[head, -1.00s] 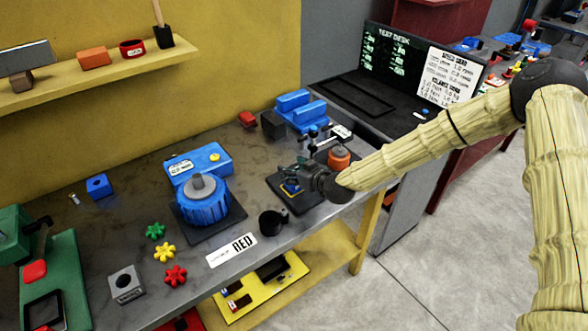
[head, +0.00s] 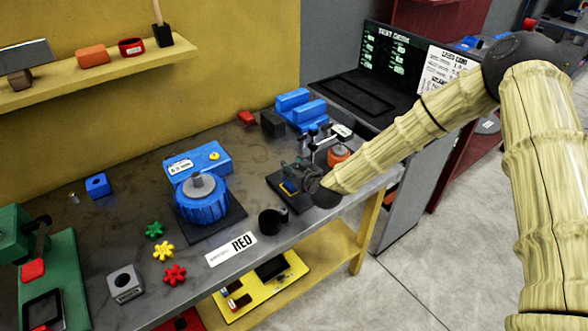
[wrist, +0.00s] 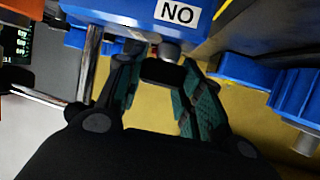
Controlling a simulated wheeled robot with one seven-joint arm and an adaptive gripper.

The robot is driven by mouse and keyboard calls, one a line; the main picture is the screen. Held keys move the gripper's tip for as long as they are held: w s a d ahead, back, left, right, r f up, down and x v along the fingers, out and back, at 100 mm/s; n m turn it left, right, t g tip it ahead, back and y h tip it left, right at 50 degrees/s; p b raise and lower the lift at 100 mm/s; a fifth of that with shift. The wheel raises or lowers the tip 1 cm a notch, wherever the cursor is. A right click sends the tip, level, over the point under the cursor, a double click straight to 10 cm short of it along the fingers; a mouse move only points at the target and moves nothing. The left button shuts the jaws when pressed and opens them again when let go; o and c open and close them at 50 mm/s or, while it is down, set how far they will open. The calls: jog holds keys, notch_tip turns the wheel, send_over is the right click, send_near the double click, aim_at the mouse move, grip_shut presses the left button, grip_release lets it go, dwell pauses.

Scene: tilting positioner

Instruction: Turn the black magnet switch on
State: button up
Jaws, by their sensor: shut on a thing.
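In the wrist view, the black magnet switch (wrist: 163,72) is a small dark piece on a grey stub. It sits at the front of a blue body (wrist: 130,14) bearing a white label that reads "NO" in this view. My gripper (wrist: 160,75) has its green-padded fingers on either side of the dark piece and is shut on it. In the head view, my gripper (head: 303,172) is low over a dark plate (head: 276,184) near the bench's right end. The switch is hidden there by my gripper, and its exact setting cannot be told.
An orange cylinder (head: 338,154) and thin upright posts stand close beside my gripper. A black cup (head: 272,222) is to its left. A blue drum (head: 202,205) on a dark base stands farther left. Blue blocks (head: 301,107) are behind. Bare bench shows between them.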

jog(key=m+t+h+b, duration=0.1)
jog(key=m+h, duration=0.2)
jog(key=h, duration=0.1)
jog(key=shift+a+m, duration=0.15)
jog(key=shift+m, duration=0.15)
jog(key=m+h, duration=0.4)
jog(key=h, duration=0.1)
jog(key=shift+b, duration=0.35)
jog(key=m+g+h, duration=0.2)
jog(key=m+h, duration=0.2)
jog(key=shift+b, duration=0.4)
jog(key=shift+m+g+h+b, duration=0.45)
jog(key=shift+m+g+h, duration=1.2)
jog(key=shift+m, duration=0.35)
jog(key=o, duration=1)
